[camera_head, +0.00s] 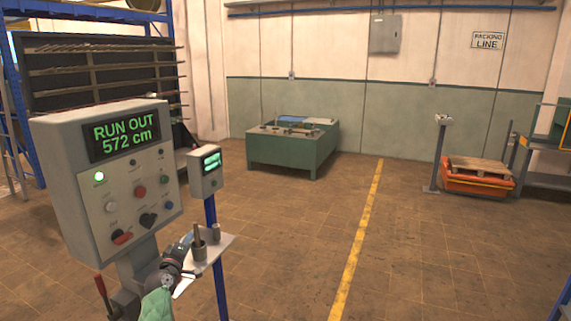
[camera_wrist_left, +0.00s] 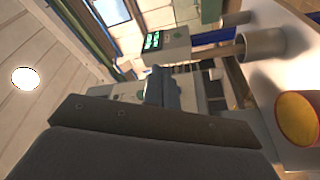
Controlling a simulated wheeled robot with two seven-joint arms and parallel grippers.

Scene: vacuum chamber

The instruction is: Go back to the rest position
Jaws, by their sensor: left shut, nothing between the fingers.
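My left gripper (camera_head: 182,249) is at the lower left of the head view, just left of a small pale shelf (camera_head: 222,245), in front of the control panel. It is shut and empty. In the left wrist view its dark fingers (camera_wrist_left: 162,86) show closed together. The shelf carries a grey cup with a rod in it (camera_head: 199,248) and a smaller grey cylinder (camera_head: 216,232). The gripper is close beside the cup; whether they touch is hard to tell. My right gripper is not in view.
A control panel (camera_head: 75,185) reading "RUN OUT 572 cm" stands at the left. A small green-display box (camera_head: 206,182) stands on a blue post. The left wrist view shows a yellow-and-red cup (camera_wrist_left: 299,118) near the shelf. Open floor (camera_head: 300,240) lies to the right.

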